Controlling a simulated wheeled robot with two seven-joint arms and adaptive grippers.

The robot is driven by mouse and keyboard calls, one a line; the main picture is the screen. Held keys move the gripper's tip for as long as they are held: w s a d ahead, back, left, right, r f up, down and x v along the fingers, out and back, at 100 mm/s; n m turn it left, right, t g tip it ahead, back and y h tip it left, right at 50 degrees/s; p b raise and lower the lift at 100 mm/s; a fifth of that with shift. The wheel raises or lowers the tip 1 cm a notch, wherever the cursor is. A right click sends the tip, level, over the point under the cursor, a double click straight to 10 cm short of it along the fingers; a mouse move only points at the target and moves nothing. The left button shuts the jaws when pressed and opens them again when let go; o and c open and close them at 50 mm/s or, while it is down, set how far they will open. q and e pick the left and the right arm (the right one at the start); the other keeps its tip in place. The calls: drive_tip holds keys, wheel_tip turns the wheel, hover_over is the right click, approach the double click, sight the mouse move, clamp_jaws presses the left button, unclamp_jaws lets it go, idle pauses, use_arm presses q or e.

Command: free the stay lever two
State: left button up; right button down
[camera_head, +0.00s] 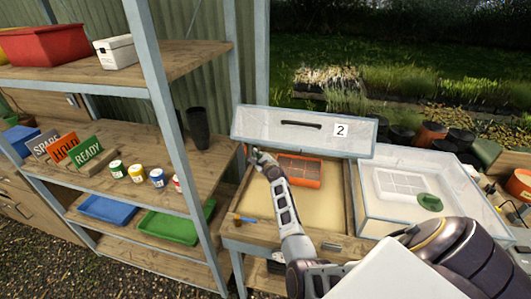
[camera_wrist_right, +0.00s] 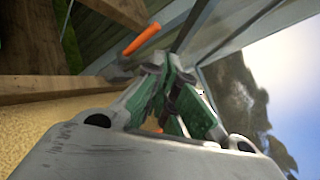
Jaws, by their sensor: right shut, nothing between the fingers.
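The glazed lid marked 2 (camera_head: 262,123) stands raised at the back of a wooden sand-filled frame (camera_head: 343,247). My right gripper (camera_head: 257,155) is at the lid's left end, over the frame's back left corner. In the right wrist view its green-padded fingers (camera_wrist_right: 172,98) are shut with nothing between them. An orange bar (camera_wrist_right: 140,39), which looks like the stay lever's handle, lies just beyond the fingertips, slanting. I cannot tell whether the fingers touch it. In the head view the lever is not clear at the gripper. My left gripper is not in view.
An orange tray (camera_head: 299,171) sits in the frame. A small blue and orange piece (camera_head: 243,219) is at its front left. A second, white-lined frame (camera_head: 382,221) with a green disc (camera_head: 430,202) stands to the right. A shelf post (camera_head: 160,100) is close on the left.

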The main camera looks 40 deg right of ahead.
drive_tip(key=s+r+p, duration=0.1)
drive_tip(key=s+r, duration=0.4)
drive_tip(key=s, duration=0.1)
drive_tip(key=shift+s+p, duration=0.2)
drive_tip(key=shift+p, duration=0.1)
drive_tip(key=shift+f, duration=0.1)
idle(0.8)
